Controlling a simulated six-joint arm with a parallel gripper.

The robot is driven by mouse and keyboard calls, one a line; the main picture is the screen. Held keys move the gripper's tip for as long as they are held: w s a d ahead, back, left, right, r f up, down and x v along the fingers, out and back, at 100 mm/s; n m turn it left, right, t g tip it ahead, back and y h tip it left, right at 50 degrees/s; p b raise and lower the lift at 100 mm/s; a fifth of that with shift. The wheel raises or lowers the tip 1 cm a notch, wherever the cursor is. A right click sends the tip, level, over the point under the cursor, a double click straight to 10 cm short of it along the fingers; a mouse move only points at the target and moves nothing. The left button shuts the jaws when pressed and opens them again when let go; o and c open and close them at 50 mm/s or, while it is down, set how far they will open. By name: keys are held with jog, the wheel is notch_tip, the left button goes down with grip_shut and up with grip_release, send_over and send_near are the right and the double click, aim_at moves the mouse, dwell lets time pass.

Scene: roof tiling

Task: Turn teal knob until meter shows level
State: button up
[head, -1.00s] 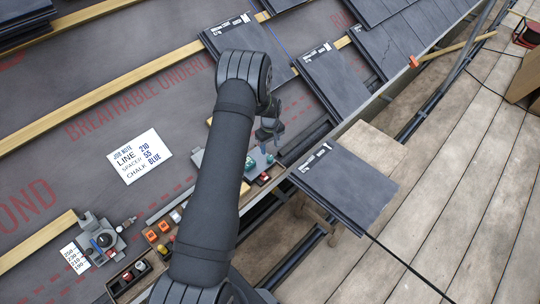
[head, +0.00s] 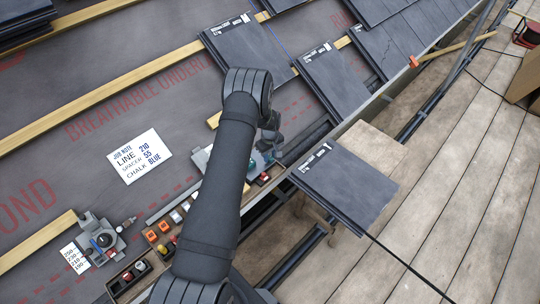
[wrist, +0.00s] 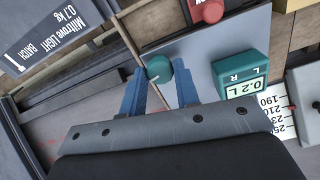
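The teal knob (wrist: 158,69) is round with a light pointer mark and sits on a grey plate (wrist: 208,60). My gripper (wrist: 160,74) has its blue fingers on either side of the knob, very close to it. I cannot tell whether they press on it. The teal meter (wrist: 242,76) is to the right of the knob in the wrist view and reads "0.2 L", with the letters L and R above. In the head view my gripper (head: 266,154) is down over the plate, and my arm hides part of it.
A scale card (wrist: 277,112) lies to the right. A slate stack (head: 345,185) lies on a stand near the gripper. A job note (head: 140,156), orange blocks (head: 151,236) and another device (head: 101,238) are to the left.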

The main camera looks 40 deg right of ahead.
aim_at(270, 157)
jog(key=shift+m, duration=1.4)
jog(key=shift+c, duration=0.3)
jog(key=o, duration=1)
jog(key=shift+c, duration=0.2)
notch_tip(270, 157, up, 17)
jog(key=shift+r, duration=0.2)
jog(key=shift+f, duration=0.1)
notch_tip(270, 157, down, 17)
jog(key=shift+f, duration=0.1)
